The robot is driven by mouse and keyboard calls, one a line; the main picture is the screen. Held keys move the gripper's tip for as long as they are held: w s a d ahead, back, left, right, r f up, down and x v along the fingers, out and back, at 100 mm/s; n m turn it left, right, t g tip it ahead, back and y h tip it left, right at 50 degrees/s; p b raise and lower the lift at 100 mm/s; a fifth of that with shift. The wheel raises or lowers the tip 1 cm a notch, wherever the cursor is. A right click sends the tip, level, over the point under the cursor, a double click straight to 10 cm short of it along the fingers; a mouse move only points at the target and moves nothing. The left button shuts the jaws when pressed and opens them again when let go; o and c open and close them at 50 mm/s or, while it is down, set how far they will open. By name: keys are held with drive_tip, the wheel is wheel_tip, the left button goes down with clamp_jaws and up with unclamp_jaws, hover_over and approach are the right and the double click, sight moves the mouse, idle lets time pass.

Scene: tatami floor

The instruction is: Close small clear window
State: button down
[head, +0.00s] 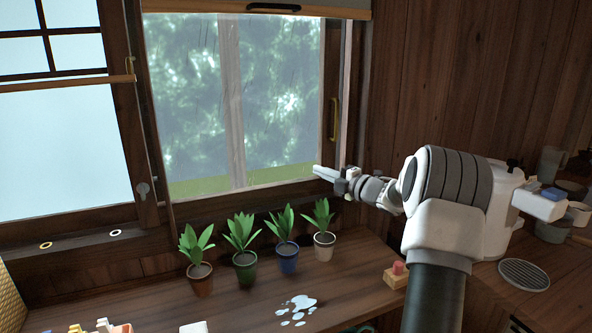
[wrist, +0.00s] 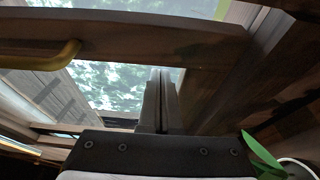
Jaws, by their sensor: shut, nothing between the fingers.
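The clear window (head: 275,95) is a glass pane in a dark wooden frame in the middle of the head view, with green trees behind it. A brass handle (head: 334,120) stands upright on the frame's right side. The handle also shows in the wrist view (wrist: 45,58), on a wooden bar to the left of my fingers. My gripper (head: 318,171) is shut and empty, near the window's lower right corner and below the handle. In the wrist view my fingers (wrist: 160,78) point toward the frame and glass. I cannot tell whether they touch the frame.
Several potted plants, such as the white-potted one (head: 324,240), stand on the wooden counter (head: 240,300) below the window. A leaf (wrist: 262,155) is close to my gripper's right in the wrist view. A water puddle (head: 297,308) and a red-topped block (head: 397,272) are also there.

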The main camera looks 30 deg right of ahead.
drive_tip(key=shift+s+d, duration=0.15)
drive_tip(key=shift+d, duration=1.6)
drive_tip(key=shift+r, duration=0.1)
